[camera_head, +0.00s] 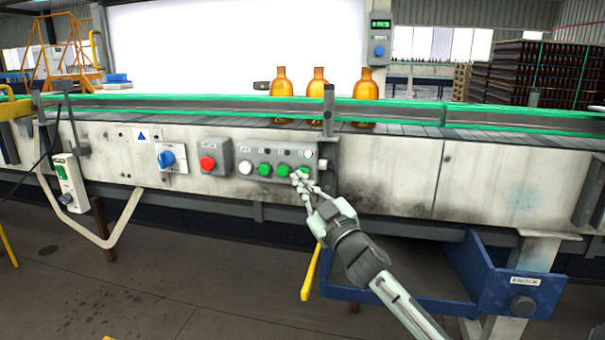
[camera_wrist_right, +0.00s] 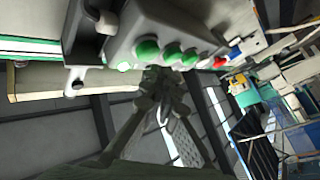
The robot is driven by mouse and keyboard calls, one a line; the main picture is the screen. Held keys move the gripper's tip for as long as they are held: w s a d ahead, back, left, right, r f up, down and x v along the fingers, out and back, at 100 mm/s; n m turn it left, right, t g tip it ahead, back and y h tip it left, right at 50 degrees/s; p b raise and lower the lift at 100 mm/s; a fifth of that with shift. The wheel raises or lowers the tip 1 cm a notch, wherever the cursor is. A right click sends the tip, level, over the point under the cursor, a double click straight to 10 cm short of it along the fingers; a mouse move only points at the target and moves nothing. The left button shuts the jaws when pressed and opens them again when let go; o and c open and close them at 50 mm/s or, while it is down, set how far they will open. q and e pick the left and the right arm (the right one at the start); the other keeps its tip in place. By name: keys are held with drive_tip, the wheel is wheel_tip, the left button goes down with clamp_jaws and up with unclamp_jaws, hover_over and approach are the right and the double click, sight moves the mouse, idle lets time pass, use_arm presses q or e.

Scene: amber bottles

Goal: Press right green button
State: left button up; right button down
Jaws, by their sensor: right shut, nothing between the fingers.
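A grey control box (camera_head: 276,157) on the conveyor's front carries a white button (camera_head: 245,167) and a row of green buttons. The right green button (camera_head: 305,170) is partly covered by my right gripper (camera_head: 299,179), which is shut and empty. In the right wrist view the right green button (camera_wrist_right: 147,52) is the nearest and largest, and my gripper's tips (camera_wrist_right: 158,74) lie just below it. I cannot tell whether they touch it. The middle green button (camera_head: 284,171) and left green button (camera_head: 264,170) are uncovered. My left gripper is not in view.
A red button box (camera_head: 208,160) and a blue rotary switch (camera_head: 167,158) are left of the control box. Amber bottles (camera_head: 318,84) stand on the conveyor behind green rails (camera_head: 410,108).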

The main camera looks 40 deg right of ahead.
drive_tip(key=shift+s+a+p, duration=0.4)
drive_tip(key=shift+s+a, duration=1.25)
drive_tip(key=shift+a, duration=0.25)
